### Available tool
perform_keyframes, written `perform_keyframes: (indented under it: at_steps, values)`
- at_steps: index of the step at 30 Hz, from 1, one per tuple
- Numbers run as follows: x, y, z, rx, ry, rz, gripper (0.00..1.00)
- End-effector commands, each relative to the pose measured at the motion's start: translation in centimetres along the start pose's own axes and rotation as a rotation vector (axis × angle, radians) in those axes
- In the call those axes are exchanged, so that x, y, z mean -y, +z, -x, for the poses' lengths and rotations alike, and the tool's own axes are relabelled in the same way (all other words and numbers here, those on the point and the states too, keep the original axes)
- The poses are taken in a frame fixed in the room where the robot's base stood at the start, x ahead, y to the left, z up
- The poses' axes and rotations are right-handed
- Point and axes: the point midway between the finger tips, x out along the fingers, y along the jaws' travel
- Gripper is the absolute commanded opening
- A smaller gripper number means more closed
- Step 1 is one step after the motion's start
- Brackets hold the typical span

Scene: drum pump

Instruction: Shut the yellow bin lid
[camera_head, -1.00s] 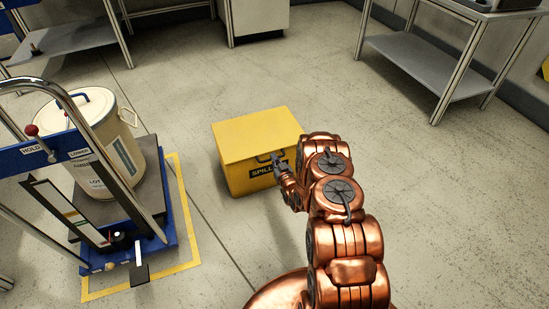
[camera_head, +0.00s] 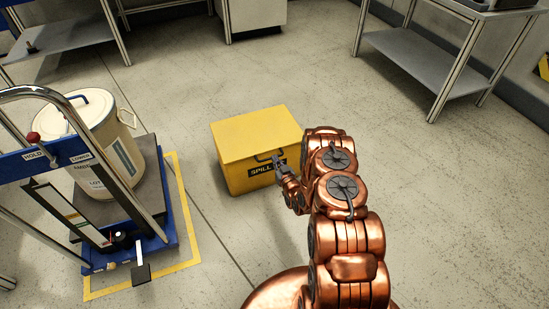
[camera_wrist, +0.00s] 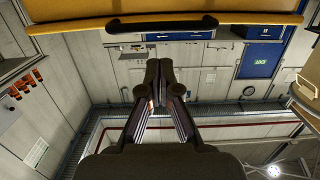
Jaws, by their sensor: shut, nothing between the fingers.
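The yellow bin (camera_head: 240,180) stands on the floor in the middle of the head view, with a black SPILL label on its front. Its yellow lid (camera_head: 255,130) lies flat over the top and looks down on the box; I cannot tell whether a thin gap is left. A dark handle (camera_head: 266,156) is at the front. My gripper (camera_head: 279,163) is shut and empty, at the bin's front right beside the handle and label. I cannot tell if it touches. In the wrist view the shut fingers (camera_wrist: 160,68) point towards the yellow edge (camera_wrist: 70,24) and black handle (camera_wrist: 162,22).
A cream drum (camera_head: 95,150) stands on a blue lift (camera_head: 160,250) at the left, inside yellow floor tape. A grey shelf table (camera_head: 430,65) is at the back right. The floor behind and right of the bin is clear.

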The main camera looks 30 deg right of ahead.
Motion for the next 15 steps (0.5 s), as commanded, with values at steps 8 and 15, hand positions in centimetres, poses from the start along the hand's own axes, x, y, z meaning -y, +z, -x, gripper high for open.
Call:
perform_keyframes:
  at_steps: [8, 15]
  values:
    - [-0.1, 2.1, 3.5, -0.006, 0.001, 0.001, 0.00]
    - [-0.1, 3.5, 5.5, -0.010, 0.001, 0.002, 0.00]
